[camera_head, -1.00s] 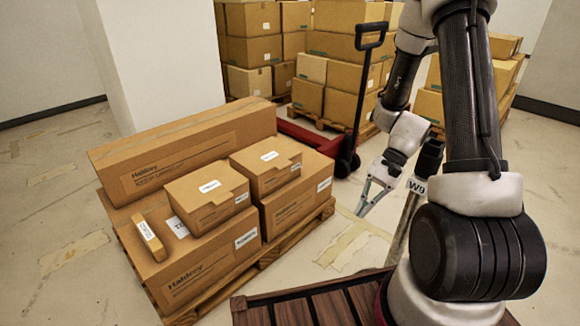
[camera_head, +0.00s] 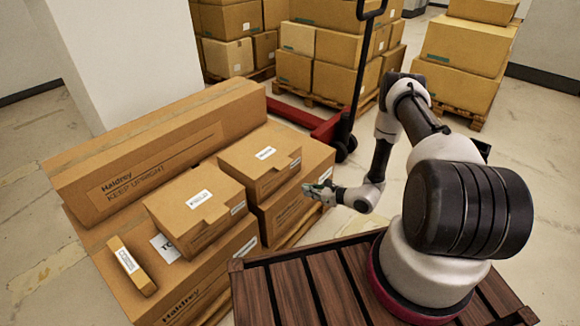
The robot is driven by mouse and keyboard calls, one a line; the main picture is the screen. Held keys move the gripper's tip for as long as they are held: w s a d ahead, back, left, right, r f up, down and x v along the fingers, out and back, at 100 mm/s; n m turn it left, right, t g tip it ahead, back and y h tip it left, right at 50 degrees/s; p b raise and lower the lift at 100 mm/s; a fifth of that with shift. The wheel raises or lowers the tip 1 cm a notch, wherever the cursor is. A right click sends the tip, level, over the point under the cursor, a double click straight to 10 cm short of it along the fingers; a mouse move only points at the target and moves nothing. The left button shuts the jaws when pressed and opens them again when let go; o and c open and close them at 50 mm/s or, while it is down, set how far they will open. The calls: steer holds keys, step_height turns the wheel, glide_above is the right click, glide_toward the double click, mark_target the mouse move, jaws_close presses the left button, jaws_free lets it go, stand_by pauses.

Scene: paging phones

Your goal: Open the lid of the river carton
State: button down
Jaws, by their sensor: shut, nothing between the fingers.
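Two small lidded cartons sit on larger boxes: a left one (camera_head: 194,208) and a right one (camera_head: 261,161). Each has a white label on top and a front tab, and both lids look closed. The labels are too small to read surely, so I cannot tell which is the river carton. My gripper (camera_head: 308,189) is shut and empty. It is just right of the right small carton in the picture, pointing left toward the stack, apparently apart from that carton.
A long Haldrey box (camera_head: 160,150) lies behind the small cartons. A slim box (camera_head: 131,265) lies at the front left. A red pallet jack (camera_head: 306,121) stands behind. Stacked boxes (camera_head: 467,54) fill the back. Open floor lies at right.

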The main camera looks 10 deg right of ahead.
steer(key=w+a+r+m+t, duration=0.1)
steer(key=w+a, duration=0.3)
steer(key=w, duration=0.6)
steer(key=shift+w+a+r+h, duration=0.15)
steer(key=shift+w+r+h, duration=0.1)
steer(key=shift+h, duration=0.15)
